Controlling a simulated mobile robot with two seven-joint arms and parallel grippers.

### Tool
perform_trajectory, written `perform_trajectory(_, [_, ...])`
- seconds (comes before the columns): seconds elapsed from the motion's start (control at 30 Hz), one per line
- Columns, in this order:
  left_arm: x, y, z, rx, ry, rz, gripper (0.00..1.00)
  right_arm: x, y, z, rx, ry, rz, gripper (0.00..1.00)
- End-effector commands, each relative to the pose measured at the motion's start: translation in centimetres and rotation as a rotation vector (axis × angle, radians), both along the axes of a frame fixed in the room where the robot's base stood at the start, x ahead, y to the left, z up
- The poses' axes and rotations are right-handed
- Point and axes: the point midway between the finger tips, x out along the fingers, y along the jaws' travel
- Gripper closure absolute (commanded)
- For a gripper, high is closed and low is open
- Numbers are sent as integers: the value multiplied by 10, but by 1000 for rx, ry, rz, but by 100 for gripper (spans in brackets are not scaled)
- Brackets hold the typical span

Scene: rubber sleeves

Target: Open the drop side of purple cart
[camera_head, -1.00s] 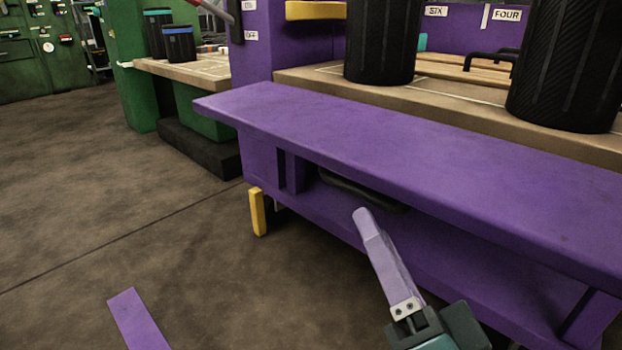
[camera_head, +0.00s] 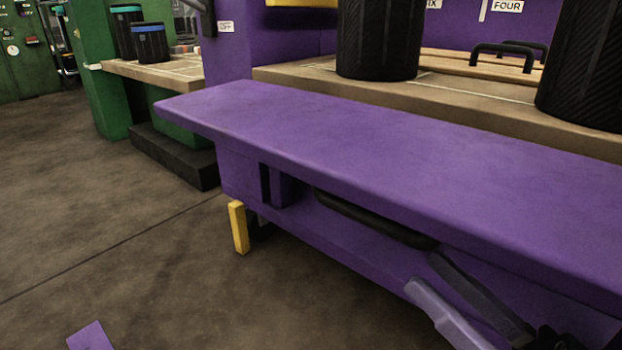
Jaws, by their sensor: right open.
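The purple cart (camera_head: 390,160) spans the middle and right, with a broad flat purple top above its purple front side (camera_head: 330,222). A black handle bar (camera_head: 372,219) runs along that front, just under the top's overhanging edge. My right gripper (camera_head: 424,272) is at the lower right, below the right end of the handle. Its fingers, one pale purple and one darker, are spread with nothing visible between them. The fingertips look close to the front side; I cannot tell whether they touch it. My left gripper is not in view.
A yellow post (camera_head: 238,227) stands at the cart's left end. Black ribbed cylinders (camera_head: 377,40) stand on a wooden surface (camera_head: 300,80) behind. Green benches are at the back left. A purple strip (camera_head: 90,337) shows at the bottom left. The floor (camera_head: 130,240) at left is clear.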

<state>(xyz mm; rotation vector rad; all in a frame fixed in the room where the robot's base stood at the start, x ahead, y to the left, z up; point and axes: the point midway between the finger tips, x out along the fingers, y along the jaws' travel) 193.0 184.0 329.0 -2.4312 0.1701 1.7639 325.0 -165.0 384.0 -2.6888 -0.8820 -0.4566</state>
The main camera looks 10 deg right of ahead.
Motion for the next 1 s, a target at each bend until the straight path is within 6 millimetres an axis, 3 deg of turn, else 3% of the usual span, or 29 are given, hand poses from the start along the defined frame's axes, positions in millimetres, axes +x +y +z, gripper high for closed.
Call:
perform_trajectory(0.5, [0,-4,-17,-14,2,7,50,65,45,32,3,-3,-3,50])
perform_trajectory(0.87, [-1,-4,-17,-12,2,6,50,71,49,36,2,1,-3,50])
perform_trajectory(1.0, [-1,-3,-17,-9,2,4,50,71,49,36,2,1,-3,64])
